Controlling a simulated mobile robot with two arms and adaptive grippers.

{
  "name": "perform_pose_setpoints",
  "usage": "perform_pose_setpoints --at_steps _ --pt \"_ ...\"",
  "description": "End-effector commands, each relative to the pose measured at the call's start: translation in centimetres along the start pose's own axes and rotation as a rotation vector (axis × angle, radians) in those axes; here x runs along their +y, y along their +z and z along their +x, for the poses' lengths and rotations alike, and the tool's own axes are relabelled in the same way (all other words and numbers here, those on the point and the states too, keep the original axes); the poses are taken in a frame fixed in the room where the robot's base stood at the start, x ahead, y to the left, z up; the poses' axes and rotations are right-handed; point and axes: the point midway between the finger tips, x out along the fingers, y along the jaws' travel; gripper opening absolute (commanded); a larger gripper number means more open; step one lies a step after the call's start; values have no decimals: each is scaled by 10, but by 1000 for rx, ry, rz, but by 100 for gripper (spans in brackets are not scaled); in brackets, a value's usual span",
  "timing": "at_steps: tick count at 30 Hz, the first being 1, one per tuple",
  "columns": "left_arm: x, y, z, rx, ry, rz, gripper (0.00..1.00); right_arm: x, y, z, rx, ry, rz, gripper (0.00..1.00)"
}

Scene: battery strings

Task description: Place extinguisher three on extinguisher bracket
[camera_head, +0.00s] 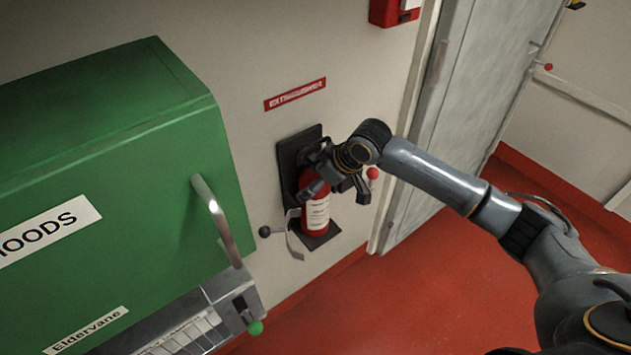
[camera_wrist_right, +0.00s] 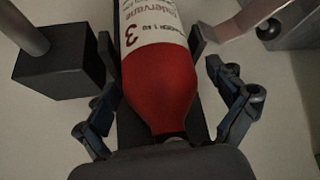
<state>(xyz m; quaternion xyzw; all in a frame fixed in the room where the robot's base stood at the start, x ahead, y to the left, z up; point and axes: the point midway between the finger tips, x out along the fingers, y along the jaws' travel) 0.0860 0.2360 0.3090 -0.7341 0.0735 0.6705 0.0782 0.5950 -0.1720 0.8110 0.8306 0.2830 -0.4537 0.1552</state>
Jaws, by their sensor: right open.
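Extinguisher three (camera_head: 317,212) is a red cylinder with a white label. It stands upright against the black extinguisher bracket (camera_head: 288,158) on the wall, its base at the bracket's lower shelf (camera_head: 322,240). In the right wrist view the extinguisher (camera_wrist_right: 160,88) shows its "3" and its red shoulder, with the dark bracket plate behind. My right gripper (camera_head: 336,188) is at its upper part; in the wrist view its open fingers (camera_wrist_right: 151,48) lie on either side of the body. The extinguisher's top is hidden by my gripper. My left gripper is not in view.
A grey curved strap (camera_head: 294,238) with a black knob (camera_head: 265,231) sticks out at the bracket's left. A green cabinet (camera_head: 110,130) with a metal handle (camera_head: 217,220) stands left. A grey door (camera_head: 470,110) is at right. Red floor (camera_head: 350,310) in front is clear.

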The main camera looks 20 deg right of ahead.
Motion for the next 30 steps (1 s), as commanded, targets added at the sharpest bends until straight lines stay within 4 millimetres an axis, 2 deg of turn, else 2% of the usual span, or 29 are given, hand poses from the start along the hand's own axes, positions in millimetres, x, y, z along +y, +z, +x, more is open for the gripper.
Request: perform_pose_setpoints --at_steps 5,12,18,23,30 --pt "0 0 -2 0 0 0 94 1 -1 -24 2 2 -2 95" --pt "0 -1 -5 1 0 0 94 1 -1 -76 2 4 -2 95" --pt "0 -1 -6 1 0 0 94 1 0 -107 0 1 0 95" --pt "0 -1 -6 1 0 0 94 0 0 -117 0 1 0 95" --pt "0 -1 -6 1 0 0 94 0 0 -118 0 0 0 95"
